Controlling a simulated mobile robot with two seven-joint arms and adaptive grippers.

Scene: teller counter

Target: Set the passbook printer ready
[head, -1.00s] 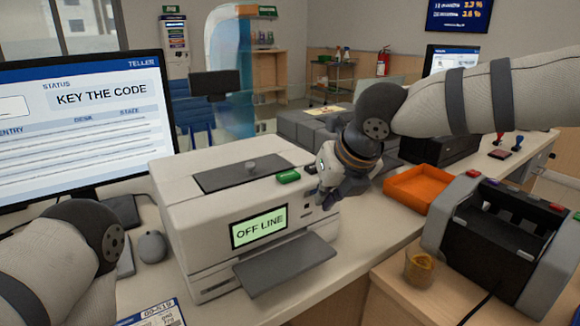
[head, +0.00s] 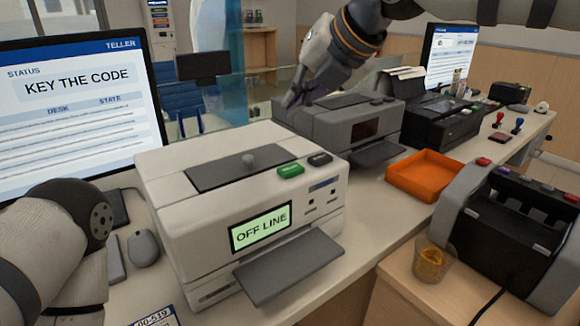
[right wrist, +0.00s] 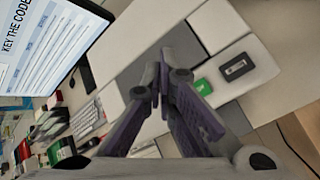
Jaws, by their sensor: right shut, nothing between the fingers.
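The passbook printer (head: 180,215) is a white box on the counter, its lit display (head: 260,228) reading OFF LINE. A green key (head: 291,169) and a dark key (head: 320,159) sit at the top's front right edge. A grey lid (head: 225,174) with a knob lies on top, and a grey tray (head: 290,266) sticks out in front. My right gripper (head: 291,101) is shut and empty, raised above the printer and clear of its keys. In the right wrist view its fingers (right wrist: 160,75) meet above the printer top, with the green key (right wrist: 203,87) beside them. My left gripper is outside the frame; only its arm shows.
The teller monitor (head: 75,110) reads KEY THE CODE. A mouse (head: 144,247) lies left of the printer. A grey machine (head: 340,122) stands behind it. An orange tray (head: 428,176), a cup (head: 432,262) and a black-and-grey machine (head: 515,225) are at right.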

